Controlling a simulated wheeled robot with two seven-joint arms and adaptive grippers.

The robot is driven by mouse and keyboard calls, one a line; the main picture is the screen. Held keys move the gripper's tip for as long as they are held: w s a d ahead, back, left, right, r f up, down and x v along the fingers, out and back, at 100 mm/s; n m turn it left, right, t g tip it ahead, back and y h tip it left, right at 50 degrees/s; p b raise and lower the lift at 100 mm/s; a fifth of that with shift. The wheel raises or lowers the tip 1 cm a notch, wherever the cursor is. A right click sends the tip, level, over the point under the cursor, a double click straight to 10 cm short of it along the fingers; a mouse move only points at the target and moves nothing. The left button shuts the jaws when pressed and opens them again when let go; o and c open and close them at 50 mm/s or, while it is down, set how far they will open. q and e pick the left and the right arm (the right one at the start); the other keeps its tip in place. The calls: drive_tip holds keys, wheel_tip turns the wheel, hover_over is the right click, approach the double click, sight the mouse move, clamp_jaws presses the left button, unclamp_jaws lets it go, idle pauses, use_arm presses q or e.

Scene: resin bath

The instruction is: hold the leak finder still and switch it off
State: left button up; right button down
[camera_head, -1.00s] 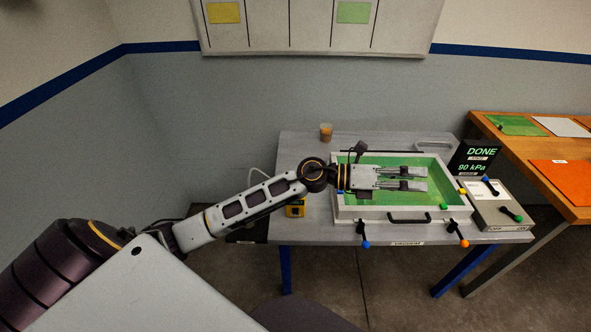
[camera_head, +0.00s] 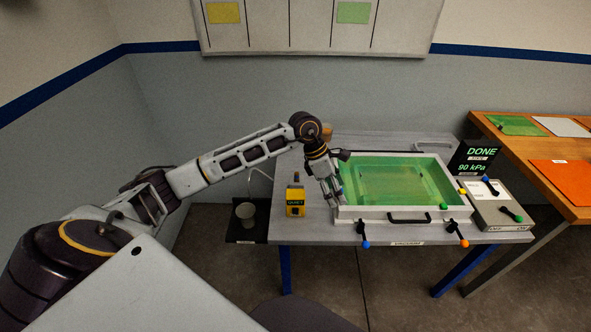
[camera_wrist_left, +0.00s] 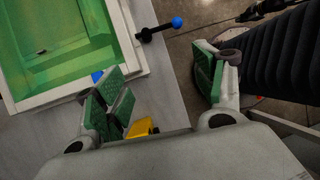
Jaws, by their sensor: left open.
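My left gripper (camera_head: 335,192) is to the right of the leak finder, pointing down by the left wall of the tray. Its green-padded fingers (camera_wrist_left: 160,88) are apart, with nothing between them. My right gripper is not in view.
A white-walled tray (camera_head: 405,214) with a green inside fills the table's middle, with clamp handles at the front. A display (camera_head: 474,158) reads DONE and 90 kPa. A control box (camera_head: 499,212) stands right. A cup (camera_head: 245,211) sits on a low dark stand at left.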

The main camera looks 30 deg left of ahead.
use_arm(q)
drive_tip(key=a+r+g+y, duration=0.1)
drive_tip(key=a+y, duration=0.4)
drive_tip(key=a, duration=0.9)
drive_tip(key=shift+a+r, duration=0.15)
drive_tip(key=shift+a, duration=0.05)
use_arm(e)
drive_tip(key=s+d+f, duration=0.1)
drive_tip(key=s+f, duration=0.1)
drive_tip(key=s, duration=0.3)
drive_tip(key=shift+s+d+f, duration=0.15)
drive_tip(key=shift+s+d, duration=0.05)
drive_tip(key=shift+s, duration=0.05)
use_arm(q)
drive_tip(key=shift+w, duration=0.1)
